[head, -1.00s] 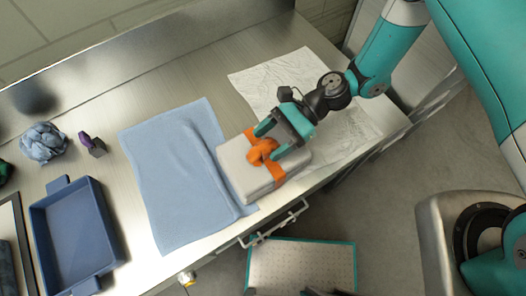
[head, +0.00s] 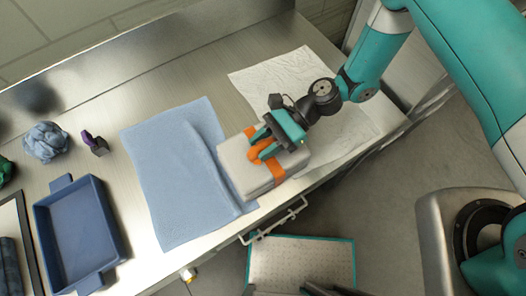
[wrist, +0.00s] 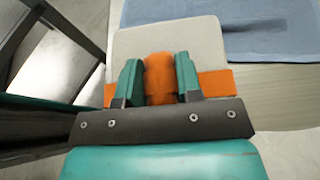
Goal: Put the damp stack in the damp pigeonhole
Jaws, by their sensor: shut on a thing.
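A pale grey stack (head: 236,168) with an orange band around it is at the front of the metal counter, between a blue cloth and a white sheet. My gripper (head: 262,144) is above it, with its teal fingers shut on the orange knot of the band. In the wrist view the gripper (wrist: 160,82) has one finger on each side of the orange knot (wrist: 159,75), and the grey stack (wrist: 190,42) extends beyond. I cannot tell whether the stack touches the counter. No pigeonhole is recognisable in these views.
The blue cloth (head: 175,180) lies left of the stack, and the white sheet (head: 270,75) lies behind and right. A blue tray (head: 80,225), a crumpled blue-grey cloth (head: 46,142) and a small purple-and-dark object (head: 95,143) are at left. A rail (head: 275,222) runs along the counter front.

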